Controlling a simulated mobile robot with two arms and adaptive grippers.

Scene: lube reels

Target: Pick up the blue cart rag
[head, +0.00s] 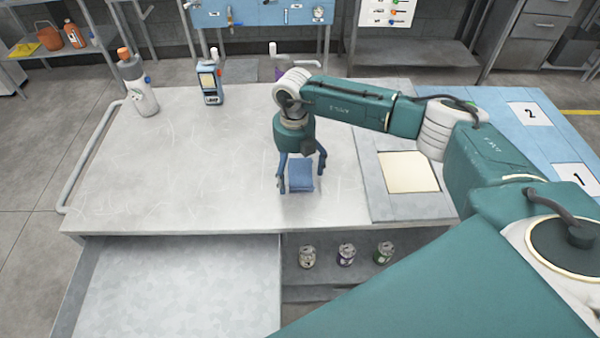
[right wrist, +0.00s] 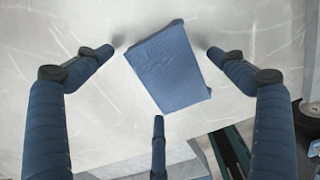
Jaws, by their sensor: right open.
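The blue cart rag (head: 301,176) is a folded blue cloth lying on the pale cart top (head: 200,180), near its front edge. In the right wrist view the rag (right wrist: 168,67) sits tilted between my spread fingers. My right gripper (head: 301,188) is open above the rag, with fingers on both sides of it. In the right wrist view the gripper (right wrist: 160,60) shows three fingers, apart from the rag. My left gripper is not in view.
A bottle (head: 140,88) and a blue handheld device (head: 210,88) stand at the back left. A tray with a cream pad (head: 407,172) lies to the right. Several cans (head: 346,254) stand on a lower shelf. An open drawer (head: 180,285) is below left.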

